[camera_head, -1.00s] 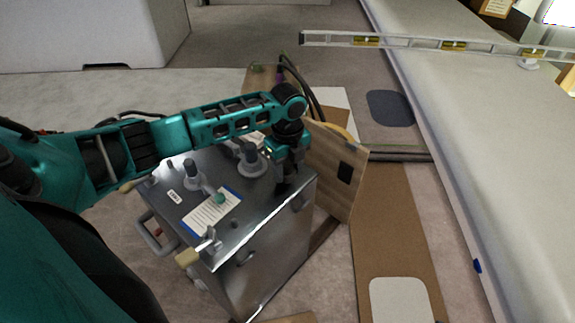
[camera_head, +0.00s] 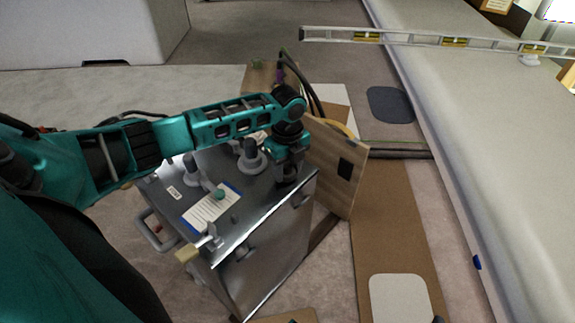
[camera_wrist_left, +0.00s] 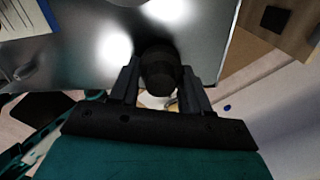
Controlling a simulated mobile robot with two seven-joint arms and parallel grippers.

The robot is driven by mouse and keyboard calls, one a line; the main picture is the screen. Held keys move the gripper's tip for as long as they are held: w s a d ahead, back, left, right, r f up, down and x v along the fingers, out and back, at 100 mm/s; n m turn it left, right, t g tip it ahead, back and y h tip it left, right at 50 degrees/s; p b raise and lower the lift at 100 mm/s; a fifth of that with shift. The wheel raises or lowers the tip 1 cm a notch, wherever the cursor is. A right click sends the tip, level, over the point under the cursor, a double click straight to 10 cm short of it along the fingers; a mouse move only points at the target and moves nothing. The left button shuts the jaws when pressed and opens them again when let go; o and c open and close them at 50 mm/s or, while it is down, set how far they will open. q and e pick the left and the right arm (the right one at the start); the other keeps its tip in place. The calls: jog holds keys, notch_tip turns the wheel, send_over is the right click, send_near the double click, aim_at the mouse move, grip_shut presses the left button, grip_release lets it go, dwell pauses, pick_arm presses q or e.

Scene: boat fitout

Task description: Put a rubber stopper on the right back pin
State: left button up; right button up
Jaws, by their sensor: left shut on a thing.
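My left gripper (camera_head: 287,182) is low over the right part of a metal cabinet's top (camera_head: 235,222). In the left wrist view its fingers (camera_wrist_left: 163,88) are shut on a dark round rubber stopper (camera_wrist_left: 160,68). The stopper is hidden by the gripper in the head view. I cannot tell whether it touches a pin. Two upright grey posts with dark upper parts and wide round bases, one at left (camera_head: 191,170) and one nearer the back (camera_head: 250,156), stand on the top, left of my gripper. My right gripper is not in view.
A wooden panel (camera_head: 333,178) leans close at the cabinet's right. A spirit level (camera_head: 410,39) lies at the back.

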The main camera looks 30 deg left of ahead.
pick_arm(q)
jog(key=shift+f, duration=0.2)
jog(key=o, duration=1.1)
jog(key=shift+o, duration=0.5)
jog(key=o, duration=0.4)
jog(key=shift+c, duration=0.2)
